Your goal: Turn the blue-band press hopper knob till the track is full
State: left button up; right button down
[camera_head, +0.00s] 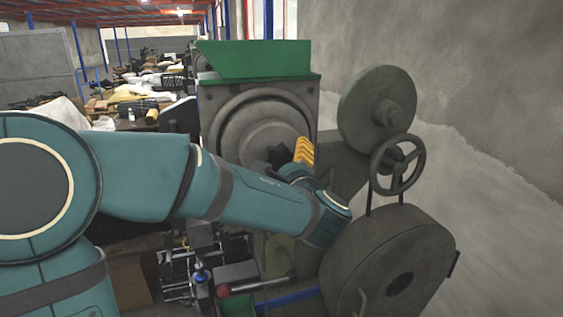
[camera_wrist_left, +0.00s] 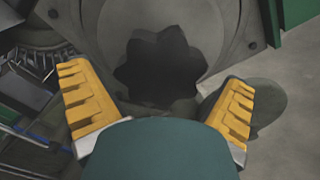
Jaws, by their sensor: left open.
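The press stands in the middle of the head view, with a green hopper (camera_head: 255,60) on top and a blue band (camera_head: 288,299) low on its body. Its dark lobed hopper knob (camera_head: 279,156) sits on the round front plate and is partly hidden by my arm. The left wrist view shows the knob (camera_wrist_left: 163,65) above and between my yellow fingers. My left gripper (camera_head: 303,152) is open at the knob, one finger on either side (camera_wrist_left: 160,103); contact cannot be told. I cannot make out the track or its fill. My right gripper is not in view.
A large flywheel housing (camera_head: 390,268), a spoked handwheel (camera_head: 397,164) and a round pulley (camera_head: 377,108) stand close to the right of my left arm. A red-ended lever (camera_head: 224,290) sticks out below. Cluttered tables (camera_head: 130,100) lie behind at left.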

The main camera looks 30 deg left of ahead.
pick_arm(q)
jog(key=shift+w+a, duration=0.15)
jog(key=shift+a, duration=0.05)
jog(key=c, duration=1.1)
jog(key=shift+f+b, duration=0.15)
jog(key=shift+b, duration=0.45)
jog(key=n+b, duration=0.1)
jog(key=b, duration=0.2)
jog(key=n+b, duration=0.2)
jog(key=b, duration=0.1)
jog(key=shift+d+f+b, duration=0.1)
jog(key=shift+f+b, duration=0.15)
jog(key=shift+b, duration=0.05)
jog(key=n+b, duration=0.4)
jog(key=b, duration=0.3)
jog(key=shift+r, duration=0.15)
jog(key=shift+r+n+b, duration=0.25)
jog(key=shift+n+b, duration=0.65)
jog(key=shift+b, duration=0.3)
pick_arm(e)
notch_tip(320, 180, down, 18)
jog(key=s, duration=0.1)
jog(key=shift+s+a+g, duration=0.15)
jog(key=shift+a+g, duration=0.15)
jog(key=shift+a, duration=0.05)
